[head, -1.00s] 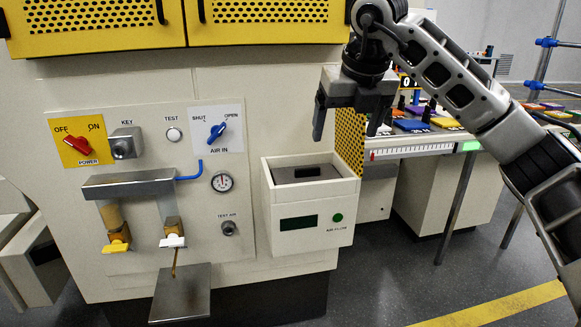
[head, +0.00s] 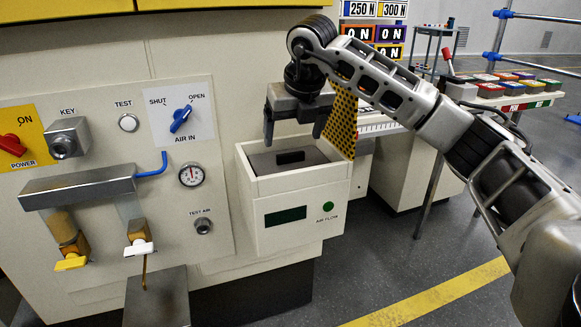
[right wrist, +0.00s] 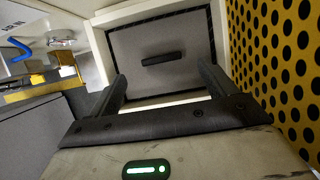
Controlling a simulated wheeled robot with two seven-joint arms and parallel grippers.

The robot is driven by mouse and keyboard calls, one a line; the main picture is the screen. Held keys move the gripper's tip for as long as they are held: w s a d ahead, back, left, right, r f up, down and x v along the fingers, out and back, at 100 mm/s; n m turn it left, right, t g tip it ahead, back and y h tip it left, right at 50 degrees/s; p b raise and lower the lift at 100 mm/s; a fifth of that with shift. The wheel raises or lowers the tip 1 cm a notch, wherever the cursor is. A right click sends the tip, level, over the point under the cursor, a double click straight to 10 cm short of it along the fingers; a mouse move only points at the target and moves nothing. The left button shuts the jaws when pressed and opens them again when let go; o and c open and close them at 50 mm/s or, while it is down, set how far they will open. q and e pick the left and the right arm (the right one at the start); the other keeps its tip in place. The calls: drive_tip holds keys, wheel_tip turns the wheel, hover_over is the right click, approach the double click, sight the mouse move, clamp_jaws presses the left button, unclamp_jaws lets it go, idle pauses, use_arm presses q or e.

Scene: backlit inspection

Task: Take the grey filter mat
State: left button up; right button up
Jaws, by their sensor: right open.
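The grey filter mat (head: 266,164) lies flat in the top opening of the cream AIR FLOW box (head: 272,186). It looks like a grey panel with a raised black grip in its middle. My right gripper (head: 293,137) is open, pointing down just above the mat, with nothing between its fingers. In the right wrist view the mat (right wrist: 190,40) sits inside a dark-edged frame, its grip ahead of and between my two fingers (right wrist: 162,72). The fingers look apart from the grip. My left gripper is not in view.
A yellow perforated panel (head: 343,118) stands close on the right of the box. The control panel (head: 98,190) with knobs, gauge and taps is to the left. A metal plate (head: 157,298) juts out low at left. Floor is clear at front right.

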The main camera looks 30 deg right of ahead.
sight(291, 153)
drive_tip(key=shift+w+f, duration=0.15)
drive_tip(key=shift+f, duration=0.5)
drive_tip(key=b+x, duration=0.1)
drive_tip(key=x, duration=0.2)
drive_tip(key=shift+d+f, duration=0.1)
drive_tip(key=shift+f, duration=0.2)
drive_tip(key=shift+w+f, duration=0.15)
drive_tip(key=c, duration=0.9)
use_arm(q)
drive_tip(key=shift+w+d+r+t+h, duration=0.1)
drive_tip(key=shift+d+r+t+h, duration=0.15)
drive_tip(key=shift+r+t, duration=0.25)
use_arm(e)
drive_tip(key=shift+c, duration=1)
